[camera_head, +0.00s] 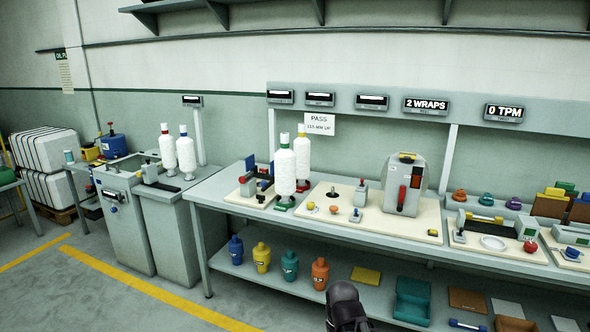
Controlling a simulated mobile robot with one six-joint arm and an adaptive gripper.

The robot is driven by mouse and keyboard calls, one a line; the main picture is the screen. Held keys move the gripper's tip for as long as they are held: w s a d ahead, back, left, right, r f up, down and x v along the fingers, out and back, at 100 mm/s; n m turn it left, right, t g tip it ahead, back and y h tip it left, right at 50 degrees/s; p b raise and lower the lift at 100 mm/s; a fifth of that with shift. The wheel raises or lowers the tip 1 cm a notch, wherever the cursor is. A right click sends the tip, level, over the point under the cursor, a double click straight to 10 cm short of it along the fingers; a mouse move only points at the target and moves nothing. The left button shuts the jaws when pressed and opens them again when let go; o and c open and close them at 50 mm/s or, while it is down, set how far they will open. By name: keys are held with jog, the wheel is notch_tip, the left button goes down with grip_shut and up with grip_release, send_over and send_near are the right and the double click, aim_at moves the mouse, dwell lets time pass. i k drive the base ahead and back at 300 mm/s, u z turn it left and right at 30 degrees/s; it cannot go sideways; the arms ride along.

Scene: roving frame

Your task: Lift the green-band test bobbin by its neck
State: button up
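A tall white bobbin with a green top and green at its base (285,172) stands upright on the left part of the long bench (232,202). It is the bobbin that fits the green-band name. A similar white bobbin with a yellow top (302,154) stands close behind it to the right and is partly covered by it. My gripper (345,302) shows as a dark rounded shape at the bottom edge, low in front of the bench and well apart from the bobbins. Its fingers cannot be made out.
A red-and-black fixture (258,184) stands left of the bobbin. A grey machine (404,184) stands further right. Two more white bobbins, red-topped (168,153) and blue-topped (186,154), stand on the left cabinet. Floor is clear front left.

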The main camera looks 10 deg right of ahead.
aim_at(285, 159)
jog(key=i, duration=0.95)
